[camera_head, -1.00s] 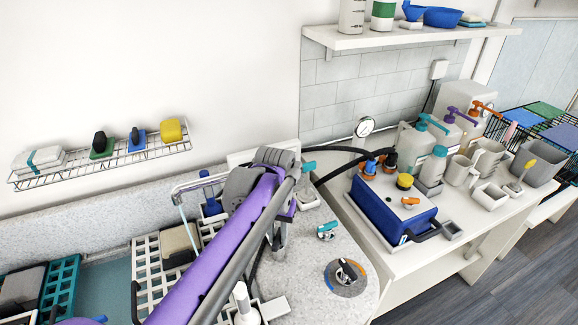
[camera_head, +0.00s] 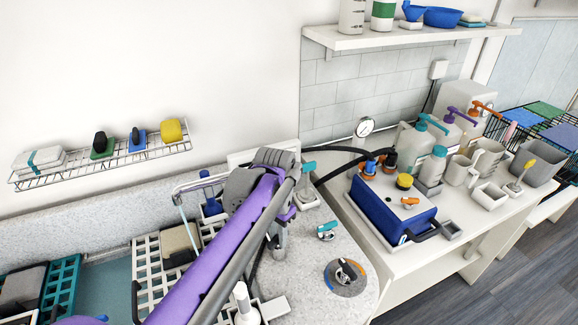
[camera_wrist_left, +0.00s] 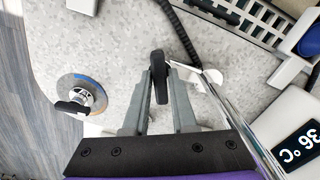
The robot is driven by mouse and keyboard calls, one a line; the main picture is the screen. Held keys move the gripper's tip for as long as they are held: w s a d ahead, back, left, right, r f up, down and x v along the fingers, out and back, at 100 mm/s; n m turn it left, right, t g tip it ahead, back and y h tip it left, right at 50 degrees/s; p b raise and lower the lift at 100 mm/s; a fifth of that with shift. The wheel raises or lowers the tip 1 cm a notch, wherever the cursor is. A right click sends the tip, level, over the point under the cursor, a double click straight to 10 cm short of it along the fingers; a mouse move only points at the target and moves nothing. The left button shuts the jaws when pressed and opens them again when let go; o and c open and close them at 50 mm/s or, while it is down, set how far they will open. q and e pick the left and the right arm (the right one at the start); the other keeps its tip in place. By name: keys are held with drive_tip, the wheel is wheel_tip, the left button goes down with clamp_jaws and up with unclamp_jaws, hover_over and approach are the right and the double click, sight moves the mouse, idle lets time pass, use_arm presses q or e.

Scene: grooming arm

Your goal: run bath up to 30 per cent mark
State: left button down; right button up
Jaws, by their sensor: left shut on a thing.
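My left gripper (camera_head: 280,238) is over the pale speckled counter at the bath's right end. In the left wrist view its grey fingers (camera_wrist_left: 160,92) are shut on a black handle (camera_wrist_left: 160,68), beside a chrome pipe (camera_wrist_left: 228,112). A round dial (camera_head: 347,284) with an orange and blue ring and a dark lever is on the counter; it also shows in the wrist view (camera_wrist_left: 82,92). A teal-handled lever (camera_head: 326,229) is behind it. The bath (camera_head: 102,282) is at lower left, partly hidden by racks and my purple arm. I cannot make out its water level or marks. My right gripper is not in view.
A display (camera_wrist_left: 298,150) reads 36 °C. White (camera_head: 147,262) and teal (camera_head: 64,286) racks sit at the bath. A blue box (camera_head: 392,212), pump bottles and tubs fill the right-hand bench. A wire shelf (camera_head: 100,164) is on the back wall.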

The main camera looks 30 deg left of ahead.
use_arm(q)
drive_tip(key=shift+m, duration=2.5)
drive_tip(key=c, duration=0.7)
unclamp_jaws()
